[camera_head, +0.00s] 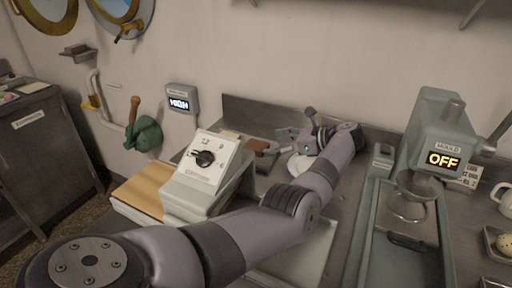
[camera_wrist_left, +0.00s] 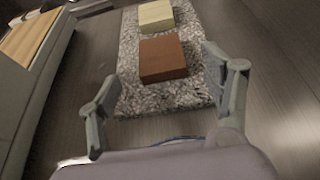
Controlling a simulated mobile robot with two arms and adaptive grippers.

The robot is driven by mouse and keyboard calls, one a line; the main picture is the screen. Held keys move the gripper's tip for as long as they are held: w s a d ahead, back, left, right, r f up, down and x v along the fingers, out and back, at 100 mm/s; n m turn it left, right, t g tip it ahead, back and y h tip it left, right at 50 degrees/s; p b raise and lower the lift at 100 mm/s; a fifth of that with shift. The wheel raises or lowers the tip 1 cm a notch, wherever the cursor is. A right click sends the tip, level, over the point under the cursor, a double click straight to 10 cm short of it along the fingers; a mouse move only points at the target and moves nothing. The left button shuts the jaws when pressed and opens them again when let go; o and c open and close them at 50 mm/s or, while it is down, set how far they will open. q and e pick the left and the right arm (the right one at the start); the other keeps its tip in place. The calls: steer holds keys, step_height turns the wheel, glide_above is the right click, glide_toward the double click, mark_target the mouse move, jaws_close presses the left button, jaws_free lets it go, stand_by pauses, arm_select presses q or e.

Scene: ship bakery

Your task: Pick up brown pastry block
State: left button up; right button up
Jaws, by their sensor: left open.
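The brown pastry block (camera_wrist_left: 163,59) lies on a speckled stone slab (camera_wrist_left: 150,98) in the left wrist view. A pale yellow block (camera_wrist_left: 156,15) lies on the same slab just beyond it. My left gripper (camera_wrist_left: 162,97) is open and empty, with a finger on either side of the near part of the slab and the brown block ahead between them. In the head view my left gripper (camera_head: 287,140) reaches the back of the counter, and the brown block (camera_head: 262,146) is small and partly hidden beside it. My right gripper is not in view.
A white dial box (camera_head: 207,160) stands left of my arm, next to a wooden board (camera_head: 142,192). A grey-green mould machine (camera_head: 437,130) reading OFF stands at the right. The counter's back wall (camera_head: 262,116) is close behind my gripper.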

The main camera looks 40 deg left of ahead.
mark_target(253, 147)
arm_select(q)
steer(key=b+x, duration=0.1)
steer(key=x, duration=0.5)
steer(key=shift+s+f, duration=0.1)
